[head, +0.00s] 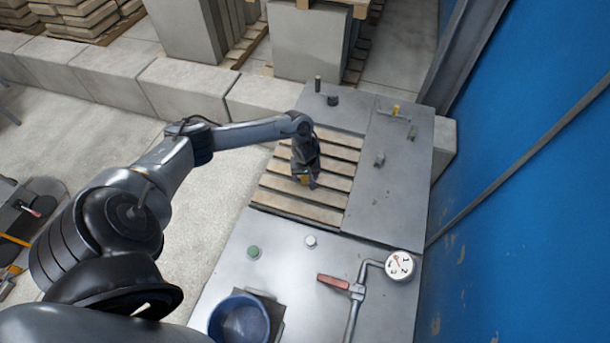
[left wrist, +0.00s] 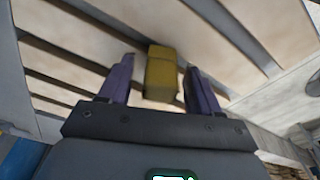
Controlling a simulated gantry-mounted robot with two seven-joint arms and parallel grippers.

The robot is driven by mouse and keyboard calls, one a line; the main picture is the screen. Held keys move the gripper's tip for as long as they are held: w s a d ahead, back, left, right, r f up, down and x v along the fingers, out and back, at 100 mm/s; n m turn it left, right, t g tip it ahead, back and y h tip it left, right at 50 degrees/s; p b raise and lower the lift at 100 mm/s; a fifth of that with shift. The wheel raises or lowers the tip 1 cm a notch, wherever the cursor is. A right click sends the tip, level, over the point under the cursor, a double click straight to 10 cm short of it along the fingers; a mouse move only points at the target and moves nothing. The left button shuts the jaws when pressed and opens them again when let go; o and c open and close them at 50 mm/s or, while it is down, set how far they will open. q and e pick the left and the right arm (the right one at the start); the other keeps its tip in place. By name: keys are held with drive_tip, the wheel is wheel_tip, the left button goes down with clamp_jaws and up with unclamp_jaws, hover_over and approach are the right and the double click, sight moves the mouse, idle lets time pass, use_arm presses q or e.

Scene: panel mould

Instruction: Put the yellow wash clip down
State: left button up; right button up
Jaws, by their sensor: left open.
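The yellow wash clip (left wrist: 161,76) is a small yellow block between the two fingers of my left gripper (left wrist: 159,68) in the left wrist view. The fingers stand apart, with a gap on each side of the clip. In the head view my left gripper (head: 309,182) is low over the wooden slats (head: 280,196), and a bit of the yellow clip (head: 304,179) shows at its fingers. I cannot tell whether the clip's underside rests on the slats. My right gripper is not in view.
Another small yellow piece (head: 395,111) stands on the grey panel at the back right. A blue bucket (head: 239,322), a red-handled valve (head: 334,282), a round gauge (head: 399,265) and a green button (head: 254,252) are at the front. A blue wall (head: 530,200) bounds the right.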

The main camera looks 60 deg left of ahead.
use_arm(q)
wheel_tip(320, 180, up, 11)
drive_tip(key=d+p, duration=0.2)
drive_tip(key=p, duration=0.1)
drive_tip(key=s+d+f+m+t+h, duration=0.1)
drive_tip(key=d+m+t, duration=0.35)
drive_tip(key=d, duration=0.85)
drive_tip(key=d+f+m+t+h, duration=0.15)
drive_tip(key=d+m, duration=0.55)
drive_tip(key=d, duration=0.7)
drive_tip(key=s+r+m+g, duration=0.1)
drive_tip(key=s+r, duration=0.3)
drive_tip(key=s, duration=0.3)
drive_tip(key=s+r+m+g, duration=0.2)
drive_tip(key=s+r, duration=0.1)
drive_tip(key=s, duration=0.5)
drive_tip(key=shift+a+r+y, duration=0.15)
drive_tip(key=shift+r+y, duration=0.2)
drive_tip(key=shift+w+m, duration=0.1)
drive_tip(key=shift+m, duration=0.15)
wheel_tip(320, 180, up, 14)
drive_tip(key=p, duration=1.4)
drive_tip(key=shift+r+p, duration=0.2)
drive_tip(key=shift+p, duration=0.2)
